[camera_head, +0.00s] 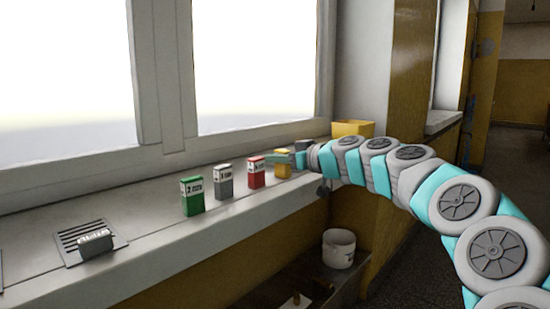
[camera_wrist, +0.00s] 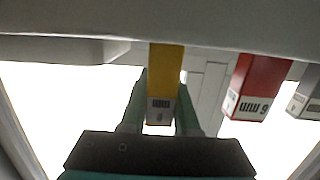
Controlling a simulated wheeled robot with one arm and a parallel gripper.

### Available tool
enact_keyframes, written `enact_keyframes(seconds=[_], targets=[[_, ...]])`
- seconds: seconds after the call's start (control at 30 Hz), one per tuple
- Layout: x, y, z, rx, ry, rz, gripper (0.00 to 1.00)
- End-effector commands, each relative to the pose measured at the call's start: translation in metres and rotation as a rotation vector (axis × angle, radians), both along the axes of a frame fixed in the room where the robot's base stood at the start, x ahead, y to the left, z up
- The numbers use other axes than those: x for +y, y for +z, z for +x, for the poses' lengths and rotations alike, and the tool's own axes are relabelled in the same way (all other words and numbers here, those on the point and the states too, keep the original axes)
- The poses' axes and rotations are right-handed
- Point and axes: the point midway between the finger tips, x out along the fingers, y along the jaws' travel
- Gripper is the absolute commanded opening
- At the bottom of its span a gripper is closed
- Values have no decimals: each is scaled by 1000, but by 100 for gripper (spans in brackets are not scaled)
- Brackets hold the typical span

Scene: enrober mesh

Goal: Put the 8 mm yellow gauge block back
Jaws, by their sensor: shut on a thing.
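The yellow gauge block (camera_head: 283,164) is at the right end of a row of blocks on the window sill (camera_head: 150,225). In the wrist view the yellow block (camera_wrist: 166,72) sits between the two green fingers of my gripper (camera_wrist: 160,108), which is shut on it. Its base meets the sill in that upside-down view; I cannot tell whether it bears on it. The number on its label is too small to read surely. In the head view my gripper (camera_head: 291,160) reaches it from the right.
A red block (camera_head: 256,172), a grey block (camera_head: 224,182) and a green block (camera_head: 192,196) stand left of it. A vent (camera_head: 80,232) with a labelled grey piece (camera_head: 96,243) is further left. A yellow box (camera_head: 352,128) and window frame (camera_head: 165,75) are close by. A white bucket (camera_head: 338,248) stands below.

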Motion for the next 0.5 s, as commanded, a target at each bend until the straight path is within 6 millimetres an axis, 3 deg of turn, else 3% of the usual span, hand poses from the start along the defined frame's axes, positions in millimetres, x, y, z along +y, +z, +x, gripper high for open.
enact_keyframes(seconds=[0.17,0.2,0.43,0.5], targets=[[0,-3,0,0,0,0,0],[0,-3,0,0,0,0,30],[0,-2,0,0,1,0,56],[0,-2,0,0,1,0,59]])
